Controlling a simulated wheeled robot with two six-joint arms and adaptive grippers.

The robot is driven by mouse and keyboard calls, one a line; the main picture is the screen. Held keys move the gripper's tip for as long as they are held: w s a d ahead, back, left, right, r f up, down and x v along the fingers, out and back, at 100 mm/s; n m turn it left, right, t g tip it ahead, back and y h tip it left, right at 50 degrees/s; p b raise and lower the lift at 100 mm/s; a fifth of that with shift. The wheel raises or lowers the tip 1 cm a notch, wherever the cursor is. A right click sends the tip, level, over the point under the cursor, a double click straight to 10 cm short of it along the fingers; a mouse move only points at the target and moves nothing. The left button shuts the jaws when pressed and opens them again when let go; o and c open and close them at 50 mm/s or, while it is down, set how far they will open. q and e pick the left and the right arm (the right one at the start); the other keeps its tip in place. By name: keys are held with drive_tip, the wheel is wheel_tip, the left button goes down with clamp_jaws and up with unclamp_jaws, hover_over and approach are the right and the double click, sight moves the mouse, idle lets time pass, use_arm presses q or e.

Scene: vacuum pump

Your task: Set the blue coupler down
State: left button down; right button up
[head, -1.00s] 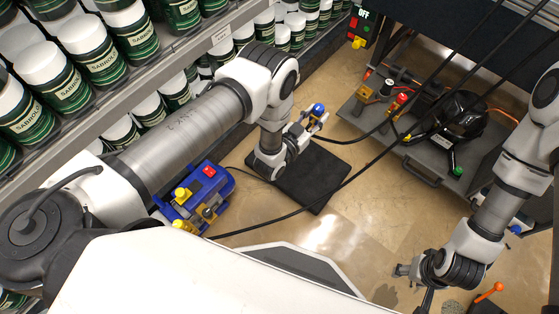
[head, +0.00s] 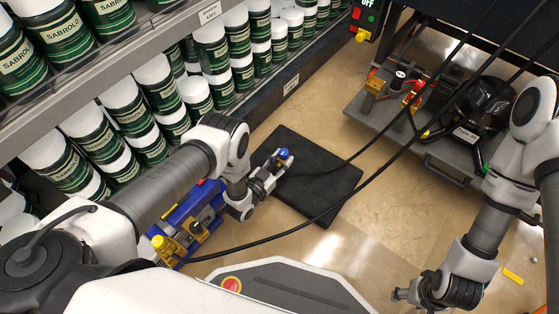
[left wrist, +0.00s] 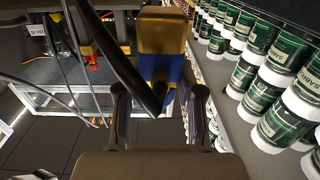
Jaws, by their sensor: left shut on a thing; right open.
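The blue coupler (head: 284,154) has a blue cap in the head view, and my left gripper (head: 272,168) is shut on it. They are at the left part of the black mat (head: 335,190); I cannot tell whether the coupler touches it. In the left wrist view the brass and blue coupler (left wrist: 163,35) stands between the fingers of my left gripper (left wrist: 158,100), with a black hose crossing in front. My right gripper (head: 402,294) is open and empty over the floor at lower right.
A blue pump (head: 190,222) with yellow fittings stands left of the mat, close to my left arm. Shelves of green and white jars (head: 160,85) line the left. A grey cart (head: 440,155) with a black tank (head: 488,100) stands at upper right. Black hoses cross the middle.

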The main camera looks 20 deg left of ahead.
use_arm(q)
drive_tip(key=w+a+f+b, duration=0.2)
drive_tip(key=f+b, duration=0.1)
drive_tip(key=w+a+f+b, duration=0.1)
drive_tip(key=w, duration=0.1)
drive_tip(key=shift+f+b, duration=0.2)
drive_tip(key=shift+b, duration=0.2)
drive_tip(key=shift+r, duration=0.3)
drive_tip(key=shift+f+b, duration=0.4)
drive_tip(key=shift+f, duration=0.3)
use_arm(e)
wheel_tip(320, 180, down, 6)
drive_tip(key=shift+w, duration=0.2)
drive_tip(key=shift+d, duration=0.1)
use_arm(q)
drive_tip(key=c, duration=0.7)
unclamp_jaws()
drive_tip(key=shift+r, duration=0.15)
